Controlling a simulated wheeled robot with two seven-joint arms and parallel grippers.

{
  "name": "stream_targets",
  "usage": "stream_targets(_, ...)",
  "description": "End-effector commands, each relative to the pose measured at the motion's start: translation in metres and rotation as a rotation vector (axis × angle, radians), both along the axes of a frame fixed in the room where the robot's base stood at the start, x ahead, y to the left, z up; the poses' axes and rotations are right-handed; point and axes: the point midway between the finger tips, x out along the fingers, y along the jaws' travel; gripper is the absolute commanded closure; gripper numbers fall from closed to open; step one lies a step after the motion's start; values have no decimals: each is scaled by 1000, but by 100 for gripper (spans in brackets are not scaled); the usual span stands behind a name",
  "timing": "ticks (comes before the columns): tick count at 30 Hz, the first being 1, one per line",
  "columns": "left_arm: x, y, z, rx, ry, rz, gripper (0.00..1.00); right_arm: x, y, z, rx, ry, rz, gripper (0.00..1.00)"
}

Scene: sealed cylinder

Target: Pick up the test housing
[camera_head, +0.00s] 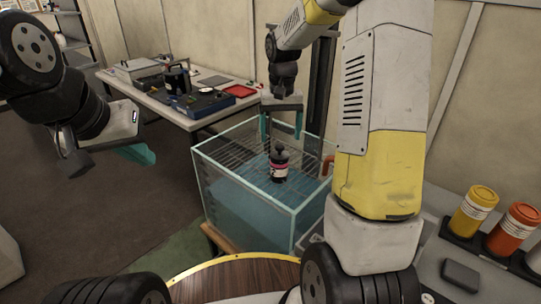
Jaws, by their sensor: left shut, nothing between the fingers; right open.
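The test housing (280,171) is a small dark cylinder with a pink and white band and a narrower black top. It stands upright in the glass tank (250,198), at the level of the wire rack. My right gripper (282,132) is open and points down above the housing, with its teal fingers apart on either side. Nothing is between the fingers. My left gripper (146,155) is shut and empty, off to the left of the tank over the floor.
The tank has clear walls, bluish water and a wire rack (238,153). A dark post stands behind it. A bench (160,100) with equipment and a red tray (240,91) is at the back. Yellow and orange containers (474,211) stand at the right.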

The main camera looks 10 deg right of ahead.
Motion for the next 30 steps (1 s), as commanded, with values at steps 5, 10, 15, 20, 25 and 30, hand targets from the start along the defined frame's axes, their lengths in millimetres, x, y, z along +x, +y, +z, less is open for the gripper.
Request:
stream_targets(5, 0, 0, 0, 0, 0, 0, 100, 4, 0, -17, -4, 16, -5, 18)
stream_targets(10, 0, 0, 0, 0, 0, 0, 100, 4, 0, -36, -3, 16, -4, 18)
stream_targets(15, 0, 0, 0, 0, 0, 0, 100, 2, 1, -61, -3, 18, -3, 18)
stream_targets(20, 0, 0, 0, 0, 0, 0, 100, 3, 1, -80, -3, 15, -4, 18)
stream_targets(25, 0, 0, 0, 0, 0, 0, 100, 3, 1, -85, -3, 12, -3, 18)
stream_targets(30, 0, 0, 0, 0, 0, 0, 100, 3, 1, -85, -3, 12, -4, 26)
